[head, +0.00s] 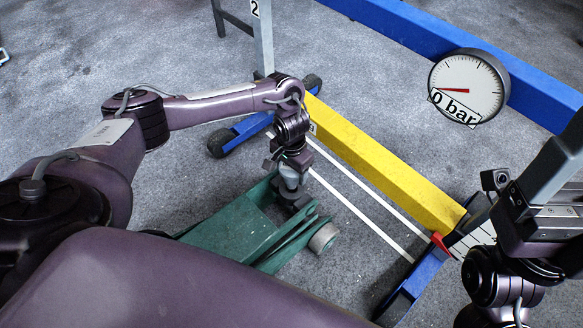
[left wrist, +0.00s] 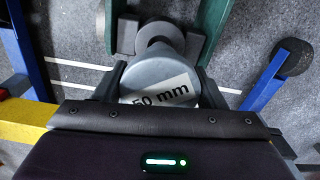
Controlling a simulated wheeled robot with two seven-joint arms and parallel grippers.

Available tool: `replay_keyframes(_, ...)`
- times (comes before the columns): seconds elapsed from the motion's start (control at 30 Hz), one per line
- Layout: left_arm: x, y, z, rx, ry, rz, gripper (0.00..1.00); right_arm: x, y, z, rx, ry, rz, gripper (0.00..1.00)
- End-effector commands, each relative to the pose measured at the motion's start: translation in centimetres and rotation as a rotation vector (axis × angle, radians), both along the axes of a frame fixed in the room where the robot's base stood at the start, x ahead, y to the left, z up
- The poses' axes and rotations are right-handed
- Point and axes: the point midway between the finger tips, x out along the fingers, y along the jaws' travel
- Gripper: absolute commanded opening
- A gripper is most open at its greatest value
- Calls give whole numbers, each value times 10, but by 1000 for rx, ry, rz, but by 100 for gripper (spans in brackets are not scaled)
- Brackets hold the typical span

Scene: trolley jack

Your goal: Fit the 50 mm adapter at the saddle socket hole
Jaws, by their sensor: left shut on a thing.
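The grey adapter (left wrist: 165,75), labelled "50 mm", is between the fingers of my left gripper (left wrist: 163,88) in the left wrist view. The gripper is shut on it. In the head view, the adapter (head: 290,178) hangs below my left gripper (head: 291,180), over the front end of the green trolley jack (head: 232,228). The dark saddle (head: 297,202) is just under it, partly covered. The saddle (left wrist: 126,36) also shows beyond the adapter in the left wrist view. Its socket hole is hidden, and I cannot tell whether the adapter touches it. My right gripper (head: 505,190) is at the right; its jaw opening is unclear.
A yellow beam (head: 385,170) runs diagonally beside the jack, with blue frame parts (head: 415,285) at its near end. A gauge (head: 467,88) reading "0 bar" is at upper right. White lines (head: 360,217) mark the grey floor. Open floor lies at upper left.

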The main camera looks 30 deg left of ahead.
Motion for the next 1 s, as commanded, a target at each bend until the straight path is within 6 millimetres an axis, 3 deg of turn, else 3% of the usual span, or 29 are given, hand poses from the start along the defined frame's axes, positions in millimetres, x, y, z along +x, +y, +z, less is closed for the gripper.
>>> replay_keyframes(1.0,1,-1,2,-2,-3,0,5,-4,-2,8,9,-22,0,90)
